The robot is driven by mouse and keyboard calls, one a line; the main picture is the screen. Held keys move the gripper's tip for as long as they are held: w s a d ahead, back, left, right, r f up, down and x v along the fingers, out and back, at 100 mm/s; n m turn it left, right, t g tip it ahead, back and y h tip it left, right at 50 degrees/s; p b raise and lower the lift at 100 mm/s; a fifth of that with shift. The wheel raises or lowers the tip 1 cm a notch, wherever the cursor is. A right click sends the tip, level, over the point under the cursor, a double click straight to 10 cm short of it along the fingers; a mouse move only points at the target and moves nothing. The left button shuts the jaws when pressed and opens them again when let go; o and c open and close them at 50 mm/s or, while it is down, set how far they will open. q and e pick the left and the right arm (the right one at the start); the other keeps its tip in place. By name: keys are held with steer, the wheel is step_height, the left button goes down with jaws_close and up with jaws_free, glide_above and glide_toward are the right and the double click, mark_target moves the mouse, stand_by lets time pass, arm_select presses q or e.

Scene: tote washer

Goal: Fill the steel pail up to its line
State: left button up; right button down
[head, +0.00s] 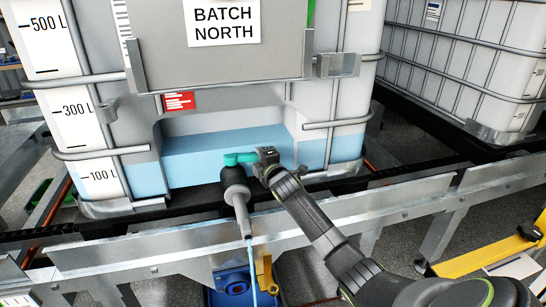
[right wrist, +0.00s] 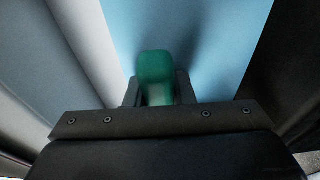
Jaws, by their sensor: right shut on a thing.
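The steel pail is not in view. A grey tank (head: 212,98) marked "BATCH NORTH" has a dark valve and spout (head: 236,194) low on its front. The valve's teal handle (head: 240,158) points to the right, across the spout. My right gripper (head: 262,158) is shut on the handle's right end; the handle (right wrist: 155,72) also stands between the fingers in the right wrist view. A thin light-blue stream (head: 252,265) runs down from the spout and out of the bottom of the picture. My left gripper is not in view.
A metal rail (head: 150,255) runs across in front of the tank. Below it are a blue fitting (head: 235,284) and a yellow piece (head: 265,272). A yellow bar (head: 490,258) is at lower right. Another caged tank (head: 470,70) stands at the right.

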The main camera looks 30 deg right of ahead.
steer(key=shift+f, duration=0.15)
steer(key=c, duration=1.2)
jaws_free()
steer(key=shift+c, duration=0.2)
steer(key=s+a, duration=0.2)
steer(key=s, duration=1.5)
steer(key=shift+s+p, duration=0.2)
steer(key=shift+p, duration=0.25)
